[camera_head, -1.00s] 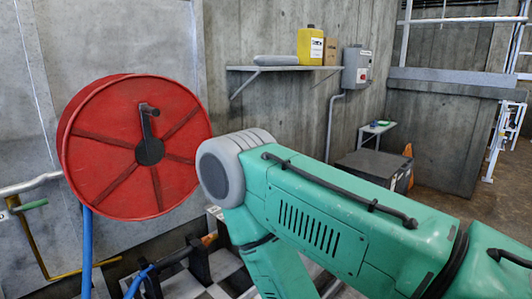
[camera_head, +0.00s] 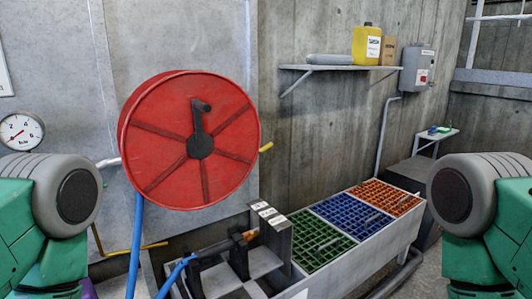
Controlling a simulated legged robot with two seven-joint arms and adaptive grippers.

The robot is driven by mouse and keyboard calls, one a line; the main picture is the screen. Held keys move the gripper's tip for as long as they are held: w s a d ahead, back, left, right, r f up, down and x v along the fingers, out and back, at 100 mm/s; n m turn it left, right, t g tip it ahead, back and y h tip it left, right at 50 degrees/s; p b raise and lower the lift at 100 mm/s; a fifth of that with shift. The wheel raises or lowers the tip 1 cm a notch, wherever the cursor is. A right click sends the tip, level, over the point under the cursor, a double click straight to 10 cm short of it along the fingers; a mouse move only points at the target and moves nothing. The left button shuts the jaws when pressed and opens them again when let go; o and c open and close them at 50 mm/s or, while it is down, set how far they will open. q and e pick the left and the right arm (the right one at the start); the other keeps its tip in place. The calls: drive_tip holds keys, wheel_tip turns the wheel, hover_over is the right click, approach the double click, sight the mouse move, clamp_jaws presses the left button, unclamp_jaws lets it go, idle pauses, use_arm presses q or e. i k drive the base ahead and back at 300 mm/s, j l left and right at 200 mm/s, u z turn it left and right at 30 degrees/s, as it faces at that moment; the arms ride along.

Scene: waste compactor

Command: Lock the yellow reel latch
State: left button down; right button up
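The red hose reel (camera_head: 165,172) hangs at the wall left of centre, with a black crank handle (camera_head: 198,125) pointing up from its dark hub. A blue hose (camera_head: 136,240) runs down below it. A short yellow piece (camera_head: 266,147) sticks out at the reel's right edge; I cannot tell whether it is the latch or how it is set. Parts of my two arms show at the left and right picture edges. Neither gripper shows.
A bin with green (camera_head: 319,241), blue (camera_head: 350,217) and orange (camera_head: 385,196) grids stands right of the reel. Labelled grey blocks (camera_head: 267,214) stand below it. A gauge (camera_head: 21,131) is at left. A wall shelf (camera_head: 340,67) holds a yellow canister (camera_head: 366,43). Space before the reel is clear.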

sight(270, 145)
drive_tip(key=i+l, duration=0.25)
drive_tip(key=l, duration=0.2)
drive_tip(key=i+l+u, duration=0.15)
drive_tip(key=i+l, duration=0.15)
drive_tip(key=l, duration=0.15)
drive_tip(key=i+l, duration=0.25)
drive_tip(key=l, duration=0.2)
drive_tip(key=i+l+u, duration=0.1)
drive_tip(key=i+l, duration=0.15)
drive_tip(key=l, duration=0.25)
drive_tip(key=i+l+u, duration=0.1)
drive_tip(key=i+l, duration=0.15)
drive_tip(key=l, duration=0.2)
drive_tip(key=i+l, duration=0.2)
drive_tip(key=l, duration=0.3)
drive_tip(key=i+l+u, duration=0.15)
drive_tip(key=l, duration=0.4)
drive_tip(key=i+l, duration=0.25)
drive_tip(key=l, duration=0.25)
